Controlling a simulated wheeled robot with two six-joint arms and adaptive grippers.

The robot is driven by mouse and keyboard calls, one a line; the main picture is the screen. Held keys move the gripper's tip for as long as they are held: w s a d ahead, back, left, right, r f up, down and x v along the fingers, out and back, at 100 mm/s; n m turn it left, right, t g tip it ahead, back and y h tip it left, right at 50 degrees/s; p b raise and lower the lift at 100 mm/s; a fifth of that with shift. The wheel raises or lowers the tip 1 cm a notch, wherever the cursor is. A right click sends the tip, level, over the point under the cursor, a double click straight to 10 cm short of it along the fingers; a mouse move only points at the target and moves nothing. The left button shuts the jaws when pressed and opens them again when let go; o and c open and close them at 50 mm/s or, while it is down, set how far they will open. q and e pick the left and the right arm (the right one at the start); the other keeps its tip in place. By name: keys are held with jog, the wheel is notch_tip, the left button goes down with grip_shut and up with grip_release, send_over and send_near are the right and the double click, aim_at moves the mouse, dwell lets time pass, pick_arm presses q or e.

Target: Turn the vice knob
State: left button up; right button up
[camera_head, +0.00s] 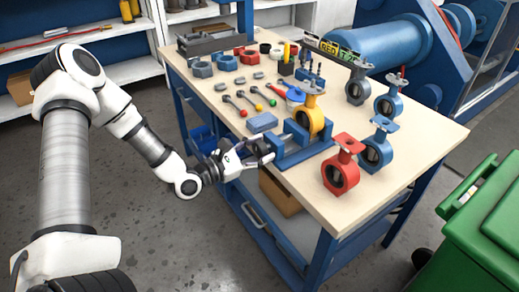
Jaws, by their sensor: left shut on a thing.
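A blue vice (303,157) is fixed at the near left edge of the workbench. A yellow butterfly valve (311,122) stands at its jaws. My left arm comes in from the left, and my left gripper (264,153) is at the vice's front end, just off the table edge. It is shut on the vice knob, which is mostly hidden by the fingers. My right gripper is not in view.
The wooden workbench (330,202) also holds a red butterfly valve (341,167), several blue valves, screwdrivers and small parts. A green bin (484,232) stands at right. The floor at left is mostly clear.

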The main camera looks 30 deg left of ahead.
pick_arm(q)
jog(key=m, duration=1)
jog(key=shift+m, duration=0.4)
jog(key=m, duration=0.5)
jog(key=shift+f+p, duration=0.1)
jog(key=shift+p, duration=0.2)
jog(key=m, duration=0.5)
jog(key=shift+p, duration=0.35)
jog(key=m, duration=0.4)
jog(key=shift+m+p, duration=0.3)
jog(key=shift+p, duration=0.1)
jog(key=m+p, duration=0.1)
jog(key=m, duration=0.3)
jog(key=shift+m, duration=0.3)
jog(key=m+p, duration=0.1)
jog(key=m, duration=0.3)
jog(key=m+p, duration=0.1)
jog(key=m, duration=0.3)
jog(key=shift+f+m+p, duration=0.1)
jog(key=shift+m+p, duration=0.2)
